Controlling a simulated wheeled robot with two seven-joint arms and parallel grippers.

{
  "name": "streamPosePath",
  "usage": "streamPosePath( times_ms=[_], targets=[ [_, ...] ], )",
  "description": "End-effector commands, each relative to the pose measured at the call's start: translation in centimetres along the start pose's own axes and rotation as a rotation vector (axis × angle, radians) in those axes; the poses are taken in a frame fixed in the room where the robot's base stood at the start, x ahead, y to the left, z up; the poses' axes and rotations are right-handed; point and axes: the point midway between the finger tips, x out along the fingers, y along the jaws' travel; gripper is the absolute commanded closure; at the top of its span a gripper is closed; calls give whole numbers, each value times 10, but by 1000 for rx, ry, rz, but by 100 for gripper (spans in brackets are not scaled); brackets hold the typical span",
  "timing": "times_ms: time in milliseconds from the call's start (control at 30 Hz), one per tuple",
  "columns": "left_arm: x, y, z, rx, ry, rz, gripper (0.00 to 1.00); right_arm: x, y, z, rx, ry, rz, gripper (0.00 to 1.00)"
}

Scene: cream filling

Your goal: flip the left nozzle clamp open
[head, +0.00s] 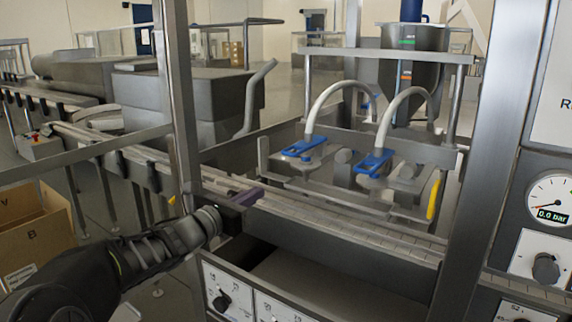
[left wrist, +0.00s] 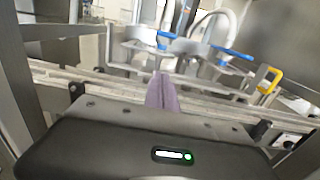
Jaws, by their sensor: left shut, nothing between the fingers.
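The left nozzle clamp (head: 299,148) is a blue lever at the foot of the left white hose, on the frame over the conveyor. A second blue clamp (head: 374,163) sits to its right on the other hose. My left gripper (head: 250,196) has purple fingers that are shut and empty, in front of and to the lower left of the left clamp, apart from it. In the left wrist view the shut fingers (left wrist: 161,88) point toward the nozzles, and a blue clamp (left wrist: 162,42) shows beyond them. My right gripper is not in view.
A conveyor (head: 330,226) runs between my left gripper and the nozzles. Metal posts (head: 178,90) stand on either side of the opening. A yellow handle (head: 433,200) is at the right of the frame. Control panels with knobs (head: 222,301) lie below.

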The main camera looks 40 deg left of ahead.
Motion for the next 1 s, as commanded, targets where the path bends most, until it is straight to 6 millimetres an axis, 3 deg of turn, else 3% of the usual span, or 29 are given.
streamPosePath(
  times_ms=[467, 667, 967, 1000],
  targets=[
    [12, -1, -1, -7, 3, -2, 100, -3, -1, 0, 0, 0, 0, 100],
    [40, 0, 0, -9, 4, -2, 100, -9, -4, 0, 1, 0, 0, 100],
    [101, -1, 0, -11, 3, -2, 100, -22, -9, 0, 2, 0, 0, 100],
    [104, 0, 9, -8, -1, -1, 100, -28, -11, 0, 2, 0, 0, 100]
  ],
)
